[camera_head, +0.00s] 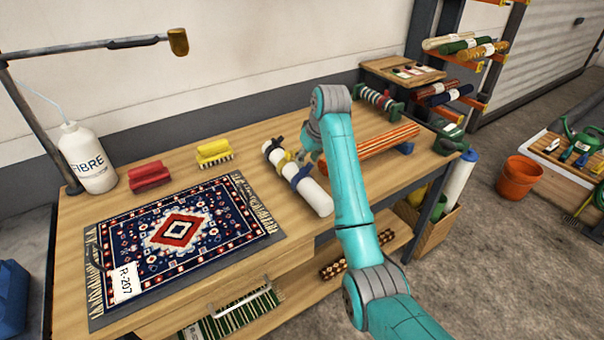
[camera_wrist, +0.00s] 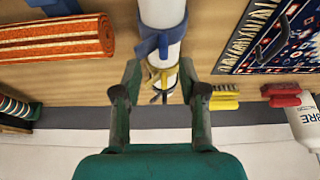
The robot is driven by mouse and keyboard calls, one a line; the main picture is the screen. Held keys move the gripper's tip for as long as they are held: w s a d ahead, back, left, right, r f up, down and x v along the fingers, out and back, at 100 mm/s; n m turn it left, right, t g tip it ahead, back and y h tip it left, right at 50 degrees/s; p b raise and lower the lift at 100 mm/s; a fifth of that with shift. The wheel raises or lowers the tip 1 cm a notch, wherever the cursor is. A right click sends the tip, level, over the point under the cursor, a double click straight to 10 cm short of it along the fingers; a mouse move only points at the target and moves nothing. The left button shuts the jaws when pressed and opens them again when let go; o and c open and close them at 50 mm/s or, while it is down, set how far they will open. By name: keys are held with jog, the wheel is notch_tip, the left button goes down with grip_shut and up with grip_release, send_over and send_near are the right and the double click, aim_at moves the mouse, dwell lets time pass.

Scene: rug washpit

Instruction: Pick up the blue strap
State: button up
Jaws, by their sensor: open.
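A white roll (camera_head: 318,198) lies on the wooden bench, banded by straps. A blue strap (camera_head: 299,178) is around its nearer part and shows in the wrist view (camera_wrist: 160,43) with loose ends. A yellow strap (camera_head: 283,161) is beside it; it also shows in the wrist view (camera_wrist: 161,74). My gripper (camera_head: 304,157) is open over the roll. In the wrist view its fingers (camera_wrist: 160,73) stand either side of the roll, level with the yellow strap, and hold nothing. Contact cannot be told.
A patterned rug (camera_head: 180,228) lies left of the roll, with yellow (camera_head: 213,152) and red (camera_head: 149,175) brushes behind it. An orange striped roll (camera_head: 374,141) lies to the right. A white bottle (camera_head: 88,158) and a lamp (camera_head: 178,42) are at left.

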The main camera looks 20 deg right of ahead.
aim_at(303, 168)
jog(key=shift+x, duration=2.55)
jog(key=shift+s+a, duration=0.15)
jog(key=shift+a, duration=0.05)
grip_shut()
